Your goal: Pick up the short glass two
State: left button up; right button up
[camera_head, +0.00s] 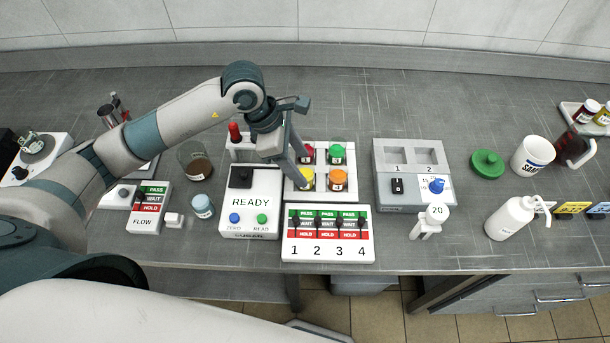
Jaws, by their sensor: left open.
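A white rack (320,189) in the middle of the counter holds several short glass jars with coloured caps: a red-capped jar (307,154), a green-capped jar (337,153), a yellow-capped jar (306,180) and an orange-capped jar (338,179). I see no number on the jars, so I cannot tell which is short glass two. My left gripper (299,180) is open and points down at the rack's left side, by the yellow-capped jar. It partly hides that jar and the red-capped one. I cannot tell whether its fingers touch the jar. My right gripper is not in view.
A panel numbered 1 to 4 (327,250) lies in front of the rack. A READY device (252,205) stands left of it, and a grey two-well block (399,158) right of it.

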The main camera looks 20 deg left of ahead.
aim_at(313, 184)
pick_arm(q)
jog(key=shift+d+f+p, duration=0.15)
jog(key=shift+f+p, duration=0.15)
jog(key=shift+p, duration=0.05)
jog(key=p+x, duration=0.1)
jog(key=x, duration=0.2)
jog(key=shift+s, duration=0.15)
jog(key=shift+f+p, duration=0.3)
jog(key=shift+f, duration=0.1)
jog(key=c, duration=1.1)
